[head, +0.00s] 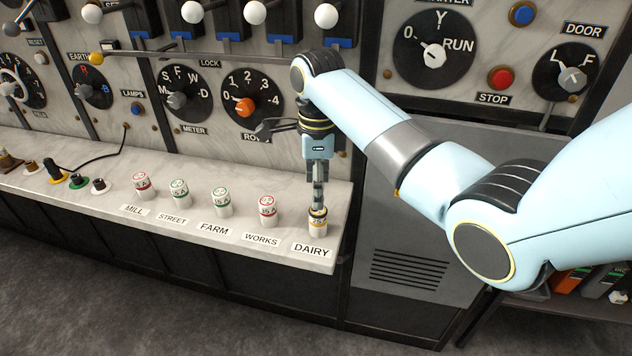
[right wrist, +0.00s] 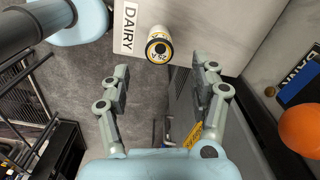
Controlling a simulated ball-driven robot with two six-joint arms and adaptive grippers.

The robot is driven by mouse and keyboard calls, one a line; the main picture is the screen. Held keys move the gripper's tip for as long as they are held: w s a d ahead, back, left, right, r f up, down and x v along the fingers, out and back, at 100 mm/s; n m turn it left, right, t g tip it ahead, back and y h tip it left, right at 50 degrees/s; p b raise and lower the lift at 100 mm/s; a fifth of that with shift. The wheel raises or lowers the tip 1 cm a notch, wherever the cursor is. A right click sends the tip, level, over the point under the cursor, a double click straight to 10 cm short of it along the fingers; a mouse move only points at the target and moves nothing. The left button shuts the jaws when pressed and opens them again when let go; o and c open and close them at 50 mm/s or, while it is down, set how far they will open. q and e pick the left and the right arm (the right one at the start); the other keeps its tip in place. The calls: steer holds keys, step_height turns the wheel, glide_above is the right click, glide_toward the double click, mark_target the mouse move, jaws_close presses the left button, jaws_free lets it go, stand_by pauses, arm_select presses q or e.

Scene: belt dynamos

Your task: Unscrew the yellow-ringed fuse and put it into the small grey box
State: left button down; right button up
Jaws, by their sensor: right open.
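The yellow-ringed fuse (head: 318,224) stands upright at the right end of the pale ledge, behind the DAIRY label. It is white with a yellow band and also shows in the right wrist view (right wrist: 158,47). My right gripper (head: 318,203) points down right above it in the head view. In the right wrist view my right gripper (right wrist: 160,76) is open, its fingers apart, with the fuse just beyond the fingertips and roughly centred between them. The gripper holds nothing. I cannot make out the small grey box. My left gripper is out of view.
The WORKS fuse (head: 267,211), red-ringed, stands left of the target, with several more red and green ones along the ledge (head: 200,238). A shelf with orange and grey items (head: 568,282) is at lower right.

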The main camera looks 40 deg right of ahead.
mark_target(318, 211)
step_height(318, 211, down, 7)
steer(key=shift+f, duration=0.1)
stand_by(0.3)
jaws_close()
steer(key=n+p, duration=0.1)
steer(key=n, duration=0.2)
steer(key=shift+r+p, duration=0.25)
steer(key=shift+p, duration=0.15)
steer(key=n+p, duration=0.1)
steer(key=n, duration=0.3)
steer(key=shift+s+n+p, duration=0.1)
steer(key=shift+n+p, duration=0.3)
steer(key=n+p, duration=0.1)
steer(key=n, duration=0.3)
steer(key=shift+n, duration=0.3)
steer(key=n+p, duration=0.1)
steer(key=n, duration=0.2)
steer(key=shift+f, duration=0.15)
